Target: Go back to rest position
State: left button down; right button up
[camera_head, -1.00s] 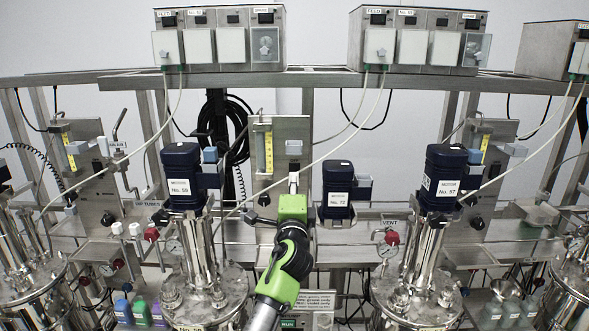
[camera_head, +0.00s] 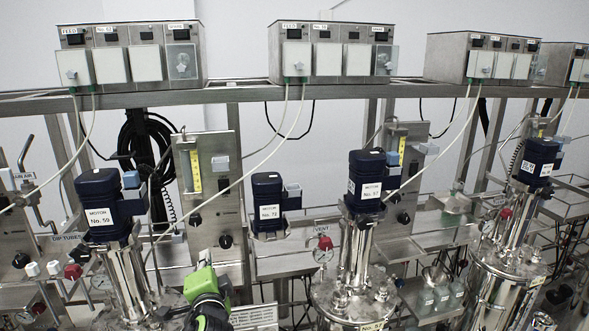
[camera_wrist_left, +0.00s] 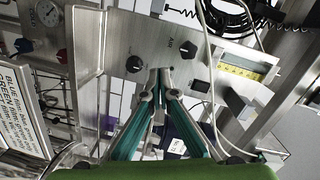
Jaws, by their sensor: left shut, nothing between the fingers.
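My left gripper (camera_head: 204,258) is at the bottom of the head view, in front of the steel panel with the yellow-scaled gauge. Only its small front end and the green and black arm behind it show there. In the left wrist view its two teal-sided fingers (camera_wrist_left: 158,80) come together at the tips, shut with nothing between them. Behind the fingertips is a steel panel (camera_wrist_left: 140,38) with black knobs. I cannot tell the exact gap to the panel, but no contact shows. My right gripper is in neither view.
Control boxes (camera_head: 333,52) stand on the upper rail, with cables hanging down. A printed sign (camera_wrist_left: 22,112) is at left in the wrist view.

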pick_arm(q)
jog(key=s+f+n+g+h, duration=0.3)
jog(key=s+f+n+g, duration=0.25)
jog(key=s+f, duration=1.35)
jog(key=s+d+f+n+g+h, duration=0.1)
jog(key=s+d+f+g+h, duration=0.15)
jog(key=s, duration=0.85)
jog(key=s+d+f+n+g+h, duration=0.1)
jog(key=s+d+f+n+g, duration=0.2)
jog(key=s, duration=0.8)
jog(key=s+f+m+g+b, duration=0.1)
jog(key=s+f+b, duration=0.1)
jog(key=f, duration=1.2)
jog(key=s+f+m+g+b, duration=0.1)
jog(key=f+b, duration=0.1)
jog(key=f, duration=1.3)
jog(key=s+a+f+g+b, duration=0.1)
jog(key=s+a+f+b, duration=0.1)
jog(key=s+f, duration=1.5)
notch_tip(320, 180, down, 2)
jog(key=shift+a+f+g+b, duration=0.1)
jog(key=shift+a+g+b, duration=0.25)
jog(key=shift+a, duration=0.2)
